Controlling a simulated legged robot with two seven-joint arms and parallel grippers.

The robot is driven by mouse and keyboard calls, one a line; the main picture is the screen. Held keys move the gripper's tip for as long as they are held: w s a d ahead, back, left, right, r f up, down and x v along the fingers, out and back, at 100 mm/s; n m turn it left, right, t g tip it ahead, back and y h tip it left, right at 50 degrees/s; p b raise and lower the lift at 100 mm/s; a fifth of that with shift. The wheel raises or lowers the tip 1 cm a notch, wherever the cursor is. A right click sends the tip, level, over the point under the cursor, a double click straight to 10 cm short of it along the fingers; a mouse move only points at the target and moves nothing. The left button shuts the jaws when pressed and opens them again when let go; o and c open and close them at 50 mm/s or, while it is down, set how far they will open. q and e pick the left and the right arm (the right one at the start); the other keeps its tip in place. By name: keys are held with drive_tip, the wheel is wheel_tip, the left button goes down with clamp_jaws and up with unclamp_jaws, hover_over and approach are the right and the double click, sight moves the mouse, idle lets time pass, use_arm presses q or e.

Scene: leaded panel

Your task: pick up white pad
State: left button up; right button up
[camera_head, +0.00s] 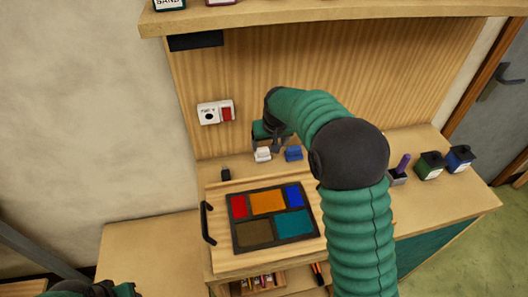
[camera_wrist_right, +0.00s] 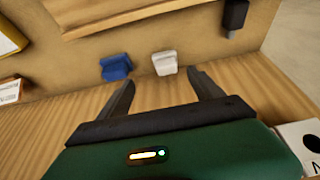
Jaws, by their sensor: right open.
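The white pad (camera_head: 262,154) sits on the back of the wooden bench, close to the back board. In the right wrist view the white pad (camera_wrist_right: 165,63) is just beyond my fingertips, roughly between them. My right gripper (camera_head: 270,143) reaches down above the pad and is partly hidden by its own arm. In the wrist view its two fingers (camera_wrist_right: 161,77) are spread apart with nothing between them. A blue pad (camera_head: 293,153) stands right beside the white one; it also shows in the wrist view (camera_wrist_right: 116,67). My left gripper does not clearly show.
The leaded panel (camera_head: 248,234) with coloured panes lies in front on a wooden board with a black handle (camera_head: 206,222). A small black object (camera_head: 225,174) is left of the pads. A socket with a red switch (camera_head: 226,112) is on the back board. A shelf (camera_head: 330,18) overhangs.

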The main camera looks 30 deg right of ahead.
sight(263, 151)
drive_tip(key=x, duration=0.5)
drive_tip(key=shift+w+a, duration=0.15)
drive_tip(key=shift+a, duration=0.15)
drive_tip(key=shift+w+f, duration=0.1)
drive_tip(key=shift+f, duration=0.15)
drive_tip(key=x, duration=0.2)
drive_tip(key=p+x, duration=0.1)
drive_tip(key=x, duration=0.1)
drive_tip(key=shift+w+a, duration=0.15)
drive_tip(key=shift+a, duration=0.05)
drive_tip(key=shift+w+d+f, duration=0.1)
drive_tip(key=shift+w+f, duration=0.15)
drive_tip(key=shift+f, duration=0.1)
drive_tip(key=shift+s+r, duration=0.15)
drive_tip(key=shift+r, duration=0.05)
drive_tip(key=c, duration=1.6)
